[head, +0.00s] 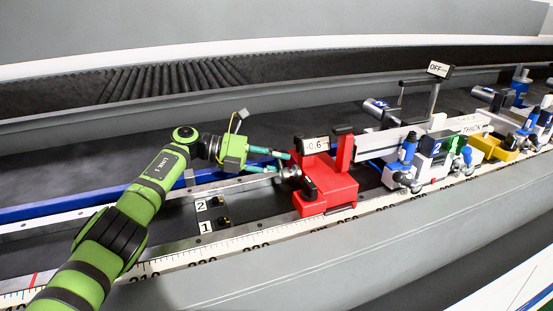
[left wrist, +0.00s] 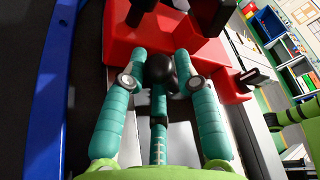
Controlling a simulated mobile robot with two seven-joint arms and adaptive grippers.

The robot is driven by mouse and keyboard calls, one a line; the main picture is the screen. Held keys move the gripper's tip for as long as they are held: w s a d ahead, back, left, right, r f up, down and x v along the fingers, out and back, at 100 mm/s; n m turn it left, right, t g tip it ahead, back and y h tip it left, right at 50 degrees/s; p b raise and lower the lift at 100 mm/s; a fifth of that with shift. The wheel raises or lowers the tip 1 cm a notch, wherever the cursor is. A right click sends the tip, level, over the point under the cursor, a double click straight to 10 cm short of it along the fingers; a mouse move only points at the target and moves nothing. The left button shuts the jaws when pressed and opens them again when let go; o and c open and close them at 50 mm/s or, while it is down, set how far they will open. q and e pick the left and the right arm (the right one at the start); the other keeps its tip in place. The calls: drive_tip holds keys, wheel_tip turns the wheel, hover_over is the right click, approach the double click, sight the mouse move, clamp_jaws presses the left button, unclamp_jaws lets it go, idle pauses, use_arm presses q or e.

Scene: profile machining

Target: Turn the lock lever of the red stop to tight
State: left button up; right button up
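The red stop (head: 338,190) sits on the scaled rail in the middle of the head view, with a "0.6" display on top. It also fills the top of the left wrist view (left wrist: 125,22). My left gripper (head: 284,164) is at the stop's left side, its teal fingers pointing at it. In the left wrist view the fingertips (left wrist: 160,62) are apart, either side of a dark rounded knob (left wrist: 160,70), which looks like the lock lever's end. Contact with it cannot be made out. The lever's setting cannot be read. My right gripper is not in view.
Right of the stop stand a grey-white clamp unit marked 2 (head: 435,160) and a yellow block (head: 495,148). A blue rail (head: 100,203) runs behind the arm. Labels 2 and 1 (head: 204,216) mark small black parts below the gripper. The rail left of the stop is free.

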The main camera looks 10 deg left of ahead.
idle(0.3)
use_arm(q)
drive_tip(key=shift+a+r, duration=0.1)
drive_tip(key=shift+a, duration=0.15)
drive_tip(key=v, duration=1.1)
drive_tip(key=shift+s+a, duration=0.1)
drive_tip(key=shift+a, duration=0.15)
